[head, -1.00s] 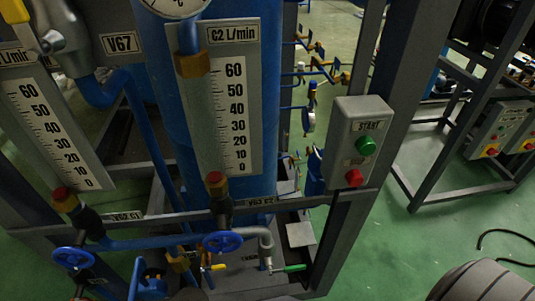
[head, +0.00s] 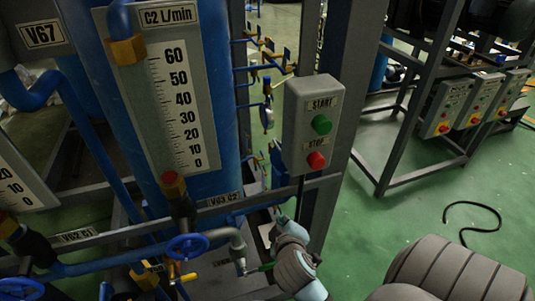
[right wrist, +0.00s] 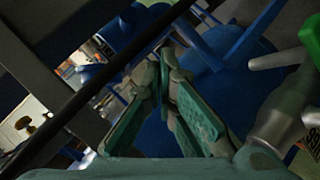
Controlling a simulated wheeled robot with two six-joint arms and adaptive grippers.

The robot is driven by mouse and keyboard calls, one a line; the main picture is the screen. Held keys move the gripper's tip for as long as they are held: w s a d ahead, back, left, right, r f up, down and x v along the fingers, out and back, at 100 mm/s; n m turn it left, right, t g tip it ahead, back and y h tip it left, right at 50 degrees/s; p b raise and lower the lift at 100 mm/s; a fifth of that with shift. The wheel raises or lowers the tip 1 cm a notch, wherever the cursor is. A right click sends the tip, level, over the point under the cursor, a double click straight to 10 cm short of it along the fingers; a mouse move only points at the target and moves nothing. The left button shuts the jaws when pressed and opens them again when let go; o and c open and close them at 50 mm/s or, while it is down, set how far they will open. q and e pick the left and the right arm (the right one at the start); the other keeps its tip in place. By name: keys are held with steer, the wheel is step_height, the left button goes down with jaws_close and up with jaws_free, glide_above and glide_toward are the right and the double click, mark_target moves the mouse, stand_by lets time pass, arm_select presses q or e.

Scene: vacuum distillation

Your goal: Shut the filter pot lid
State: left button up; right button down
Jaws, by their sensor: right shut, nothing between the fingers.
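My right gripper (right wrist: 166,52) is shut and empty in the right wrist view, its green finger pads together at the tips. In the head view, my right arm reaches in from the lower right and its wrist is low beside the frame post, below the START/STOP box. Behind the fingers in the right wrist view is a rounded blue vessel (right wrist: 205,82) with blue bars across it. It may be the filter pot, but I cannot tell its lid or whether that is open. I cannot make out the lid in the head view. My left gripper is not in view.
The START/STOP box (head: 311,125) is fixed to the grey post above my right wrist. A blue valve wheel (head: 187,246) and a grey pipe elbow (head: 238,243) stand to the left. A dark bar (right wrist: 95,88) crosses the right wrist view.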

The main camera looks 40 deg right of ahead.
steer(key=w+r+n+t+h, duration=0.2)
steer(key=w+r+n+t, duration=0.1)
steer(key=w+r, duration=0.35)
step_height(320, 180, up, 3)
steer(key=n+t, duration=0.3)
glide_above(278, 153)
steer(key=s+a, duration=0.1)
steer(key=a, duration=0.4)
steer(key=shift+s+a+h, duration=0.1)
steer(key=shift+h, duration=0.3)
steer(key=shift+a, duration=0.1)
